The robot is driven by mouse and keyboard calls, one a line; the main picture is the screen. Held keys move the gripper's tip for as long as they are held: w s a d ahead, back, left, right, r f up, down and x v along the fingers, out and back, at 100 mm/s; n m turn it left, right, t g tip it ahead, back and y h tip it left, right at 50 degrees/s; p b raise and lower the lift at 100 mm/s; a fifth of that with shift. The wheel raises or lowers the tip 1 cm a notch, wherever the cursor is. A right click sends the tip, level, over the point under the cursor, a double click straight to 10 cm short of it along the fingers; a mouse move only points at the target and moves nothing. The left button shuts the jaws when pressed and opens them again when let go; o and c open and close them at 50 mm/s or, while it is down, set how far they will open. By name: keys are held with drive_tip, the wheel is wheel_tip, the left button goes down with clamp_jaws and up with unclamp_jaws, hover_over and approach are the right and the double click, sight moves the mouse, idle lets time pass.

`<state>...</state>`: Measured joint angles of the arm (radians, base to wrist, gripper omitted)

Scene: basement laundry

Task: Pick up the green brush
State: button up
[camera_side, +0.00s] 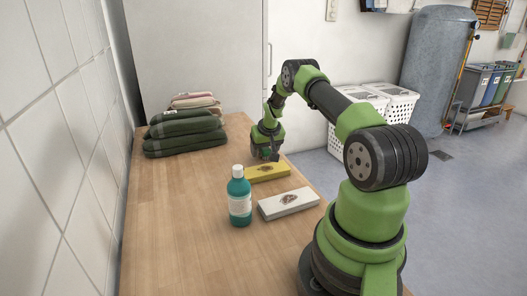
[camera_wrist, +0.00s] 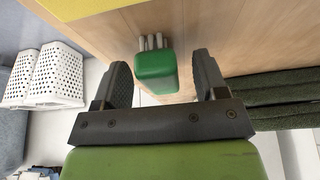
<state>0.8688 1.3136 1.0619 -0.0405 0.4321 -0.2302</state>
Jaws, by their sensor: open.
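The green brush (camera_wrist: 156,72) shows in the wrist view as a small green block with several pale bristle tufts at its far end. It is on the wooden table close to the edge. My gripper (camera_wrist: 161,62) is open, with one finger on each side of the brush and a visible gap to each in the picture. I cannot tell how far the brush is in depth from the fingers. In the side view my gripper (camera_side: 265,154) is low over the table's right edge, behind the yellow box; the brush cannot be clearly made out there.
A yellow box (camera_side: 267,173) lies just in front of my gripper, then a white box (camera_side: 288,203) and an upright teal bottle (camera_side: 239,197). Folded dark green towels (camera_side: 184,134) are stacked at the back left. White baskets (camera_side: 396,105) stand beyond the table. The table's front left (camera_side: 175,240) is clear.

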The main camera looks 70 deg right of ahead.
drive_tip(key=c, duration=1)
wheel_tip(320, 180, up, 10)
drive_tip(key=shift+o, duration=1.2)
drive_tip(key=shift+c, duration=0.8)
drive_tip(key=shift+a, duration=0.1)
